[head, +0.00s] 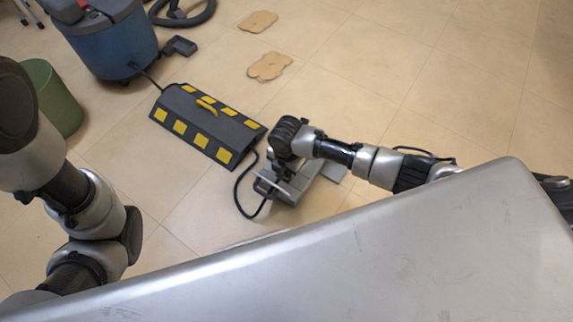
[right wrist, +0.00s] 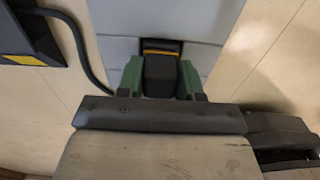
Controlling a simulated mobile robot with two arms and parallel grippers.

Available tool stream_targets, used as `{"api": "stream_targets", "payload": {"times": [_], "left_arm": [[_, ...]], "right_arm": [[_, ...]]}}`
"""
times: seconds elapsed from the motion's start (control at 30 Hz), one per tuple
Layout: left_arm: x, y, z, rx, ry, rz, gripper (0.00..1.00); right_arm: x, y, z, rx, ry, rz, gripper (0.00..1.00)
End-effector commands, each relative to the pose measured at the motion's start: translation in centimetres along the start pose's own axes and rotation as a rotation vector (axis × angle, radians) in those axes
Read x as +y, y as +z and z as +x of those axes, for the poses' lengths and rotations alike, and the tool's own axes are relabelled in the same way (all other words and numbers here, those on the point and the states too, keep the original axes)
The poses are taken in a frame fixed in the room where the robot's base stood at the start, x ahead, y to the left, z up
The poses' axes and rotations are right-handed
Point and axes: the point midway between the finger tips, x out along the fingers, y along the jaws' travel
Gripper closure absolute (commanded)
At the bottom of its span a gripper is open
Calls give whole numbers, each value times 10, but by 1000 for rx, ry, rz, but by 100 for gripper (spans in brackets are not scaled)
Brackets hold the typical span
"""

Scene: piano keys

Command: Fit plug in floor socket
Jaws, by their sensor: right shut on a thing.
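The black plug (right wrist: 160,76) is between the green-padded fingers of my right gripper (head: 270,188), which is shut on it. A black cable (head: 238,190) loops from the striped cover on the floor to the gripper. In the right wrist view the plug lies in front of a grey floor plate (right wrist: 218,28). An orange strip (right wrist: 160,43) shows just beyond the plug's tip. I cannot tell whether the plug touches the socket, and its openings are hidden. In the head view my right wrist hides the plug. My left arm shows at the left, but its gripper is out of view.
A black and yellow cable cover (head: 189,113) lies left of my right gripper. A blue vacuum cleaner (head: 117,42) and a green bin (head: 52,98) stand farther left. Flat brown pieces (head: 269,66) lie beyond. The tiled floor (head: 430,60) at the right is clear.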

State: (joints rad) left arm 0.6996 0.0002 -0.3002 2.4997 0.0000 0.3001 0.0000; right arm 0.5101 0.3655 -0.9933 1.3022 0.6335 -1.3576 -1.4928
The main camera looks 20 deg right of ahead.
Motion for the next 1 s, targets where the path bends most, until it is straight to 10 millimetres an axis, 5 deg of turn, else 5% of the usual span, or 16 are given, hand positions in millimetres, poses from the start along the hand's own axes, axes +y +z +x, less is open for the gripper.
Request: {"api": "stream_targets", "payload": {"times": [0.13,0.17,0.33,0.53,0.67,1.0], "left_arm": [[0,0,0,0,0,0,62],[0,0,0,0,0,0,62],[0,0,0,1,0,0,62],[0,0,0,1,0,0,62],[0,0,0,1,0,0,62],[-1,1,5,3,0,0,62]], "right_arm": [[0,0,-1,0,1,0,91],[0,0,-1,0,1,0,60],[0,0,-1,0,1,0,34],[0,0,0,0,0,0,33],[0,0,0,0,0,0,13],[0,0,-5,0,0,0,13]]}}
